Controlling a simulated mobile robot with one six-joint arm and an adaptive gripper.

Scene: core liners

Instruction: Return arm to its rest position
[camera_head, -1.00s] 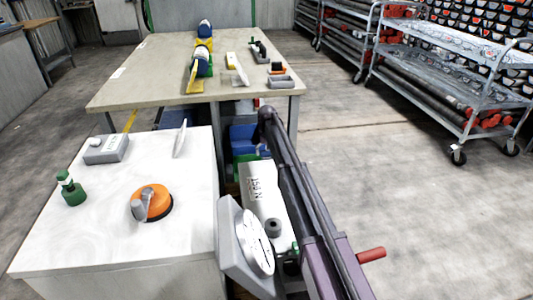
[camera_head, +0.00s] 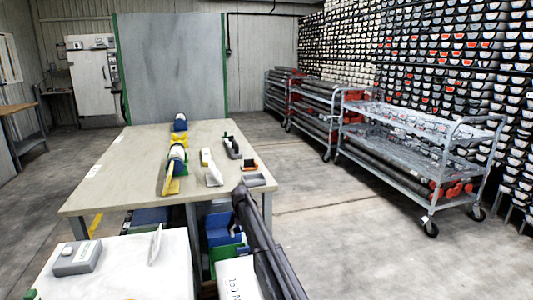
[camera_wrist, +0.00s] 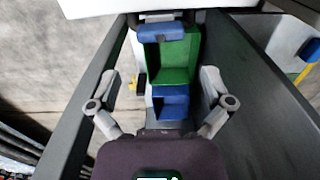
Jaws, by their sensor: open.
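My gripper (camera_wrist: 158,100) shows in the wrist view with its two fingers spread apart and nothing between them. It points toward a green bin (camera_wrist: 180,60) and blue bins (camera_wrist: 170,105), and I cannot tell the exact distance. In the head view my dark arm (camera_head: 262,240) rises from the bottom, right of the white-topped cabinet and in front of the table. Its end is not clear in the head view.
A white-topped cabinet (camera_head: 125,270) carries a grey box (camera_head: 78,257). Behind it, a table (camera_head: 115,180) holds several tools and a grey tray (camera_head: 254,180). Blue bins (camera_head: 221,228) sit beside my arm. A wheeled cart (camera_head: 425,185) stands right. Floor between is clear.

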